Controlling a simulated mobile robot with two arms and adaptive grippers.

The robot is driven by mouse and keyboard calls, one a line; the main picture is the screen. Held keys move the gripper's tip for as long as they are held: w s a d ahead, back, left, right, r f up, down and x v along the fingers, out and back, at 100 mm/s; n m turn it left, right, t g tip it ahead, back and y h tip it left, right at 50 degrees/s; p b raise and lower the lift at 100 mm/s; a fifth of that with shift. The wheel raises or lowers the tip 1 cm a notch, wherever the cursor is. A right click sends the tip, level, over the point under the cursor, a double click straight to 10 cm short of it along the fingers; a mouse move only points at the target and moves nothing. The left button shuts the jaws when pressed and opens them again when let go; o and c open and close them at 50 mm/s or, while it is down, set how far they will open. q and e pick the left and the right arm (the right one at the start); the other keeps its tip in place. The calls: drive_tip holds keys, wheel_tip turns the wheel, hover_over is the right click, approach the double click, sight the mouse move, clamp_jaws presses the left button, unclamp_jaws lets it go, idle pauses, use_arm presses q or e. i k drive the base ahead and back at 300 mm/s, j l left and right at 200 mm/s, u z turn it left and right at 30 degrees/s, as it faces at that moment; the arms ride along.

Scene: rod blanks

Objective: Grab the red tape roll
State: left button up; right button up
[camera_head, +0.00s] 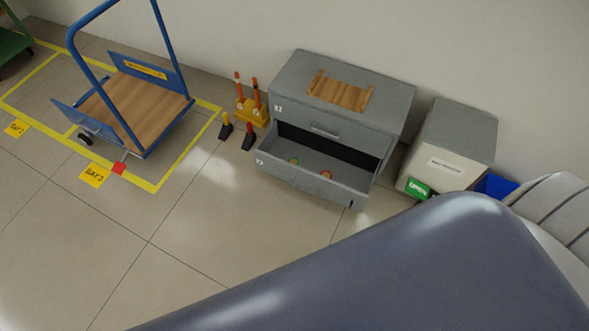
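A small red-orange ring, which looks like the red tape roll (326,175), lies in the open lower drawer (305,181) of a grey cabinet (391,105).
A wooden rack (340,91) lies on the cabinet top. A grey-topped box (458,133) with a green sign (417,188) stands to the right. A blue cart (140,104) stands left in yellow floor lines. A large dark shape hides the lower right.

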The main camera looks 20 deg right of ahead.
sight(326, 174)
drive_tip(key=z, duration=0.9)
